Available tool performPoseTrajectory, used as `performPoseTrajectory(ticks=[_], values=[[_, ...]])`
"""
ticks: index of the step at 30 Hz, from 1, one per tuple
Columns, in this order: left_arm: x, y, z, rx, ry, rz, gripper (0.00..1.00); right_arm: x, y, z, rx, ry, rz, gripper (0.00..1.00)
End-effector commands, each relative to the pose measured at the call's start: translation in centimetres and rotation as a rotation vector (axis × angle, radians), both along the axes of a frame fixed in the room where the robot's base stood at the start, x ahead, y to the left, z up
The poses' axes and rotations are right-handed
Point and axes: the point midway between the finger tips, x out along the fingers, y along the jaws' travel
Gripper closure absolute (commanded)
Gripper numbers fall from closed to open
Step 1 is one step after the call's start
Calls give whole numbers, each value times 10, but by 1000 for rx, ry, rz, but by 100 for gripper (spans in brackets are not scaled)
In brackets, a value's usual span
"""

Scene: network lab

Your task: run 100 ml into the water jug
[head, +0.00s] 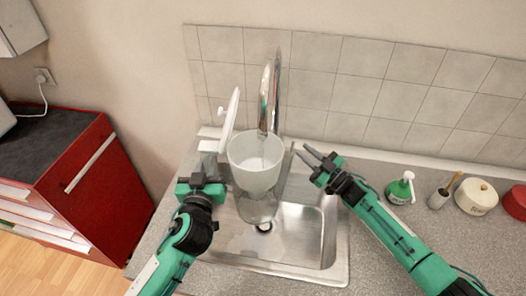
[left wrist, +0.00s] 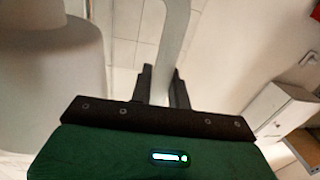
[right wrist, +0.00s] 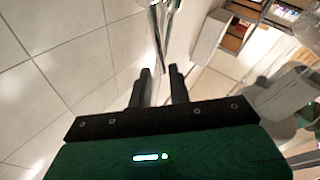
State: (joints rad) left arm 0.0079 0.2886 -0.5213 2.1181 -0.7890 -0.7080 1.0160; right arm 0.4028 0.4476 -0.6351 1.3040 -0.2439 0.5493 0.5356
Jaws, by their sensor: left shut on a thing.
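The water jug (head: 256,177) is a pale, translucent vessel held over the sink, its open top under the tap. A greyer lower part (head: 257,208) shows below it; I cannot tell whether it is the jug's base or a reflection. The chrome tap (head: 276,95) arches over the jug. Whether water runs is unclear. My left gripper (head: 212,188) is shut on the jug's handle, a pale curved strip (left wrist: 174,35) between its fingers (left wrist: 160,88). My right gripper (head: 307,155) is open and empty, right of the jug; its fingers (right wrist: 158,88) stand apart.
A white upright slab (head: 230,118) stands close behind the jug's left side. The steel sink (head: 300,252) is below. A green soap bottle (head: 399,188), brush holder (head: 438,199), cream pot (head: 476,197) and red pot (head: 515,202) stand right. A tiled wall (head: 370,90) is behind.

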Motion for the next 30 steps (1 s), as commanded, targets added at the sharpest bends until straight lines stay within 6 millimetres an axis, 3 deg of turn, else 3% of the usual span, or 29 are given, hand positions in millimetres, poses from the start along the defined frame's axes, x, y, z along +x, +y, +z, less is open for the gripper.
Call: performPoseTrajectory(ticks=[13,21,24,30], values=[[-52,69,2,-2,-3,0,100,0,0,0,0,0,0,81],[-54,72,3,-2,-5,-2,100,0,0,0,0,0,0,81],[-54,72,1,0,-1,-1,100,0,-1,1,-3,-6,-3,98],[-54,72,2,-1,-3,-1,100,6,-24,21,-77,-134,-65,100]])
